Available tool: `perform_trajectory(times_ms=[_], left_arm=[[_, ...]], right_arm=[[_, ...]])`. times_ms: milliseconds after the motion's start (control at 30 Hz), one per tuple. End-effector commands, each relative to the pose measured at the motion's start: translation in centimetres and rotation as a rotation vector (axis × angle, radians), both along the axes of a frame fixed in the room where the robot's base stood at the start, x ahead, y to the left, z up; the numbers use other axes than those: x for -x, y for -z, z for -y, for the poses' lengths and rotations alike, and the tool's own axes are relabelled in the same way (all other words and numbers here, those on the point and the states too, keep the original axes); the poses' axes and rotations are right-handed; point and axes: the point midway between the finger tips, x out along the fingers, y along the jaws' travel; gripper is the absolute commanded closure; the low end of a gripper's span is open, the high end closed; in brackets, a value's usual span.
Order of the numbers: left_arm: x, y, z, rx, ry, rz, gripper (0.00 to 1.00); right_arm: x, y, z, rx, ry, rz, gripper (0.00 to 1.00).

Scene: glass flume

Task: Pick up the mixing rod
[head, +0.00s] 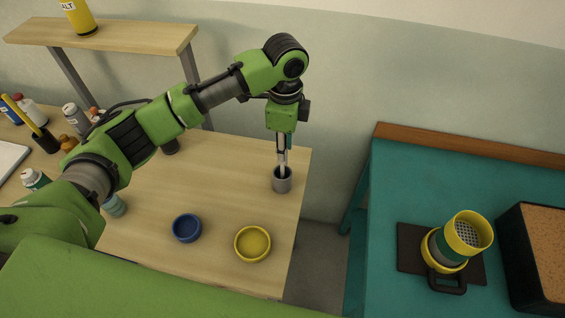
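A grey cup (282,180) stands upright near the right edge of the wooden table. My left gripper (282,165) points straight down over it, with its fingertips at or just inside the cup's mouth. The fingers look close together. I cannot make out a separate mixing rod; it may be hidden between the fingers or in the cup. Whether the fingers are shut on anything is too small to tell. My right gripper is not in view.
A blue bowl (186,228) and a yellow bowl (252,244) stand at the table's front. Bottles (74,118) crowd its left, below a raised shelf (110,34). Across a gap, a teal bench (400,180) holds a yellow sieve (468,233) and a black box (520,270).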

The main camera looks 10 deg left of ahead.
Motion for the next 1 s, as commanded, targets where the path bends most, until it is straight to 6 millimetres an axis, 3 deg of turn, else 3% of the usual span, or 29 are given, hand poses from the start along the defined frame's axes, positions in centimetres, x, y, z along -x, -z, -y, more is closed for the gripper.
perform_trajectory(times_ms=[233, 400, 633, 667, 767, 1000], left_arm=[[0.6, 2.9, -0.6, -0.002, -0.001, -0.005, 0.73], [0.5, 4.9, -0.5, -0.001, 0.000, -0.001, 0.73], [0.4, 5.2, -0.5, -0.001, 0.001, 0.000, 0.73], [0.4, 5.2, -0.5, -0.001, 0.001, 0.000, 0.75], [0.4, 5.1, -0.5, -0.001, 0.001, 0.000, 1.00], [0.4, 5.1, -0.5, 0.000, 0.001, 0.000, 1.00]], right_arm=[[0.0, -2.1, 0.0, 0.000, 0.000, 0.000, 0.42], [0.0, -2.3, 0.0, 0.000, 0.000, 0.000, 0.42], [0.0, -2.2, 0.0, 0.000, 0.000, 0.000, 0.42], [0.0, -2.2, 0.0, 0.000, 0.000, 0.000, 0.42], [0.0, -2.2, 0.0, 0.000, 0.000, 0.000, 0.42], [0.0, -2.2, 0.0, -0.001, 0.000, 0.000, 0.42]])
